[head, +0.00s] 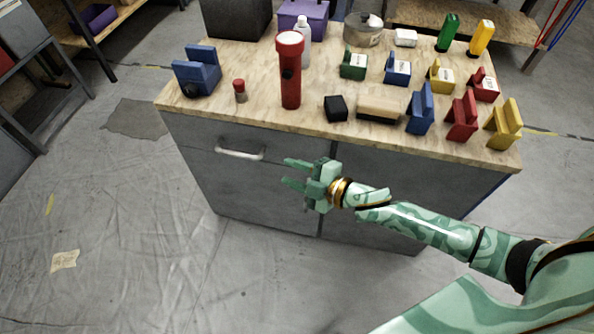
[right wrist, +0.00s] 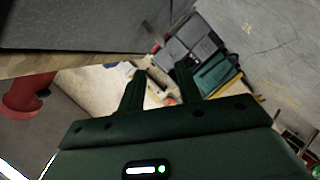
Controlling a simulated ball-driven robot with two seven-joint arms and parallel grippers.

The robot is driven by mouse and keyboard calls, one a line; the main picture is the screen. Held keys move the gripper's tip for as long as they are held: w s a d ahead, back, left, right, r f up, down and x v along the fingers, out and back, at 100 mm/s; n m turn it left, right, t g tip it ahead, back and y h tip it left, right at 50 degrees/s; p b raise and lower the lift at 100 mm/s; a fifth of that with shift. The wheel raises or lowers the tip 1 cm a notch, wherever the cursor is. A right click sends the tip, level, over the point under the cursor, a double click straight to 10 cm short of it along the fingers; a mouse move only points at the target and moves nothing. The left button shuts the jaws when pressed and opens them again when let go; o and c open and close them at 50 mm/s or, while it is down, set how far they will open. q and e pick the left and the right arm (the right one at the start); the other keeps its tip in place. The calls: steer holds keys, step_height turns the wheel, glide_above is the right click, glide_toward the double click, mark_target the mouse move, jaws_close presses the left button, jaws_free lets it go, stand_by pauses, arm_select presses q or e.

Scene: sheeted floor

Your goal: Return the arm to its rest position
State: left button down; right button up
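My right gripper (head: 299,174) is in front of the grey cabinet (head: 270,185), below the worktop edge and right of the silver drawer handle (head: 239,154). Its two green fingers point left and stand apart with nothing between them. In the right wrist view the gripper's fingers (right wrist: 158,90) are also spread and empty. My right arm reaches in from the lower right of the head view. My left gripper is not in view.
The wooden worktop (head: 240,105) holds a red flashlight (head: 290,75), a blue holder (head: 197,72), a black block (head: 335,108), a wooden-backed block (head: 380,108) and several coloured holders at the right. The sheeted floor (head: 120,240) at left is mostly clear.

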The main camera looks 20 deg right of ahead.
steer(key=shift+s, duration=0.1)
stand_by(0.4)
